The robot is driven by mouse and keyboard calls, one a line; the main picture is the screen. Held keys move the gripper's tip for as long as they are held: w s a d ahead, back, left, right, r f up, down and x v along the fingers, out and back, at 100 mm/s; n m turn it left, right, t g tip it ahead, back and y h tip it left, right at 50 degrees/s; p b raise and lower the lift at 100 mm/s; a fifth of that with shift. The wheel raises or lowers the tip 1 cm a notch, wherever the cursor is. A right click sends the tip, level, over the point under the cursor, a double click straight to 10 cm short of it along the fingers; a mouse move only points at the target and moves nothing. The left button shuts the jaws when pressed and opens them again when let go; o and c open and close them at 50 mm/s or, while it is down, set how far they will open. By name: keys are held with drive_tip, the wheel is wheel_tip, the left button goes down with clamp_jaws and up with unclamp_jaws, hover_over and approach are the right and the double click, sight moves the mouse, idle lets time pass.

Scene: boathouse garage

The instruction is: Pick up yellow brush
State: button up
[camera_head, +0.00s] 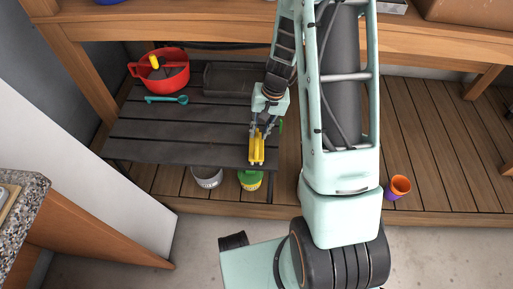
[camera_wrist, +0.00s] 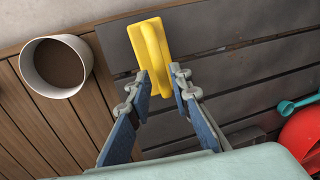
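The yellow brush (camera_head: 257,149) lies near the front right end of a dark slatted table (camera_head: 160,149). My gripper (camera_head: 262,129) is directly above the brush, pointing down, with a finger on each side of its near part. In the wrist view, the yellow brush (camera_wrist: 155,45) extends from between the fingertips (camera_wrist: 160,75) toward the top of the picture. The fingers are apart, with the brush end between them. Narrow gaps seem to show beside it, but firm contact cannot be made out. The brush seems to rest on the slats.
A red bowl (camera_head: 176,80) with things inside, a teal scoop (camera_head: 168,99) and a dark tray (camera_head: 226,80) stand on the table. Below its front edge are a white pot (camera_head: 207,177) and a green-yellow container (camera_head: 250,180). An orange-purple cup (camera_head: 398,187) stands on the right decking.

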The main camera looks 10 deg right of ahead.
sight(256, 137)
drive_tip(key=f+b, duration=0.1)
drive_tip(key=f, duration=0.1)
drive_tip(key=a+f, duration=0.1)
drive_tip(key=f, duration=0.1)
drive_tip(key=shift+f+b, duration=0.25)
drive_tip(key=shift+b, duration=0.1)
clamp_jaws()
drive_tip(key=shift+r, duration=0.1)
drive_tip(key=shift+r, duration=0.5)
wheel_tip(256, 137, up, 2)
drive_tip(key=shift+w+r+p, duration=0.1)
drive_tip(key=shift+r+p, duration=0.1)
drive_tip(key=shift+p, duration=0.55)
drive_tip(key=s+d+r+p, duration=0.3)
drive_tip(key=s+d+r, duration=0.5)
drive_tip(key=s, duration=0.3)
drive_tip(key=shift+s+d+r, duration=0.2)
drive_tip(key=shift+r, duration=0.6)
